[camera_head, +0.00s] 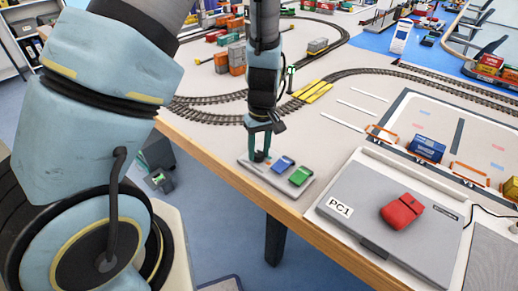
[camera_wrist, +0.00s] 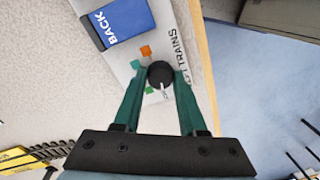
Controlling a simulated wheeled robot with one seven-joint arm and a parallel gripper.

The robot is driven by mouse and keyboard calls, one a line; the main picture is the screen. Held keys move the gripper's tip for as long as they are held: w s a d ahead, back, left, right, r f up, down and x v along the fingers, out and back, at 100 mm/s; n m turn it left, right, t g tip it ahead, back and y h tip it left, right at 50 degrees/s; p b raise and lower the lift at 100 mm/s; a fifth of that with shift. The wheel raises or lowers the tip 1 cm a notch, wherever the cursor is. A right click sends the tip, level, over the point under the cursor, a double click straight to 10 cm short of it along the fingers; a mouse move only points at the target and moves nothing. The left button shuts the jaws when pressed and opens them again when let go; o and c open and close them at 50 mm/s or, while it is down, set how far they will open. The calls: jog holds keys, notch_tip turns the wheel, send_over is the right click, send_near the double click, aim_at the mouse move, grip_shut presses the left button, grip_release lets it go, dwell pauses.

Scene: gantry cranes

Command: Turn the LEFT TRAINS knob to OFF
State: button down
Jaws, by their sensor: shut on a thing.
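My gripper (camera_head: 259,156) reaches down to the grey control panel (camera_head: 276,186) at the table's edge. In the wrist view, its teal fingers (camera_wrist: 158,77) are shut on the round black knob (camera_wrist: 159,72), one finger on each side. The knob's pale pointer aims toward the bottom of the wrist view, near a green square (camera_wrist: 149,90). An orange square (camera_wrist: 146,50) lies at the knob's upper left. Lettering ending in TRAINS (camera_wrist: 173,45) runs beside the knob, partly hidden.
A blue block marked BACK (camera_wrist: 118,20) stands beside the knob on the panel. A green block (camera_head: 300,176) is farther right. The laptop PC1 (camera_head: 350,222), with a red object (camera_head: 402,211) on it, lies to the right. Train tracks (camera_head: 205,113) run behind.

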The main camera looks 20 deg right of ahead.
aim_at(261, 153)
dwell(0.3)
jog(key=shift+c, duration=2.3)
grip_release()
notch_tip(261, 153, up, 11)
jog(key=shift+d+b, duration=0.3)
jog(key=shift+b, duration=0.15)
jog(key=shift+f, duration=0.1)
jog(key=a+r+m, duration=0.1)
jog(key=a+r, duration=0.1)
jog(key=a, duration=1.1)
jog(key=a+r+t, duration=0.1)
jog(key=a+r, duration=0.2)
jog(key=a, duration=1)
jog(key=shift+w+a+m+t+h, duration=0.3)
jog(key=shift+w+a+m+h, duration=0.05)
jog(key=shift+m+h, duration=0.05)
